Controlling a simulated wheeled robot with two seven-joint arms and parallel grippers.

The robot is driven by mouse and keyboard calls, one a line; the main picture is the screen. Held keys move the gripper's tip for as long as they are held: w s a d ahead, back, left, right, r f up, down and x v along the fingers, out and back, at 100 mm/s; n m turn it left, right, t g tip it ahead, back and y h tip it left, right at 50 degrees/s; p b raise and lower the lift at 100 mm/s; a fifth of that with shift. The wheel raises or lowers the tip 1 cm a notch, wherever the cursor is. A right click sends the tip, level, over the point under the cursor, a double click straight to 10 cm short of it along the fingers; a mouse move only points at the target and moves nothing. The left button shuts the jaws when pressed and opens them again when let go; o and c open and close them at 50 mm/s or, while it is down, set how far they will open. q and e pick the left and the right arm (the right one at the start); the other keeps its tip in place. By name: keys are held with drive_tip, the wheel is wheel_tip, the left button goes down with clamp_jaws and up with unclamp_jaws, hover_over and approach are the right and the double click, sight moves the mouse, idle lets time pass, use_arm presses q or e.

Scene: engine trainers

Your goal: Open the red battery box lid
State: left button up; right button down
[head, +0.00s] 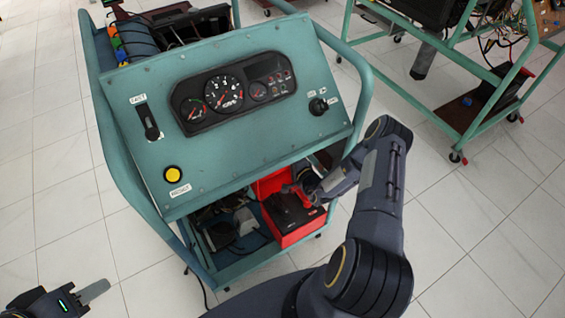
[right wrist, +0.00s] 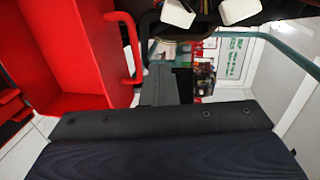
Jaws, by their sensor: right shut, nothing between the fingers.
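The red battery box (head: 284,236) sits on the lower shelf of the teal engine trainer. Its top shows a black surface (head: 287,212), with a red panel (head: 268,184) behind it; I cannot tell whether that panel is the raised lid. My right gripper (head: 303,192) is at the box's upper right, partly hidden by my arm. In the right wrist view its shut fingers (right wrist: 160,84) are empty, just right of a red bar handle (right wrist: 134,48) on a red panel (right wrist: 75,45). Contact is unclear. My left gripper (head: 95,291) is at the lower left, away from the box.
The trainer's sloped dashboard panel (head: 235,150) overhangs the shelf. Teal frame tubes (head: 350,105) flank it. Dark parts and cables (head: 222,232) lie left of the box. A second teal trainer (head: 470,130) stands at upper right. The tiled floor (head: 480,230) is clear at right.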

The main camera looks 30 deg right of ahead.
use_arm(q)
drive_tip(key=shift+w+d+r, duration=0.2)
drive_tip(key=shift+d+r, duration=0.1)
drive_tip(key=shift+d, duration=0.05)
use_arm(e)
drive_tip(key=s+r, duration=0.4)
drive_tip(key=s, duration=0.3)
drive_tip(key=shift+s+d+r, duration=0.15)
drive_tip(key=shift+d+r, duration=0.2)
drive_tip(key=shift+r, duration=0.05)
use_arm(q)
drive_tip(key=shift+s, duration=0.1)
use_arm(e)
drive_tip(key=shift+s, duration=0.1)
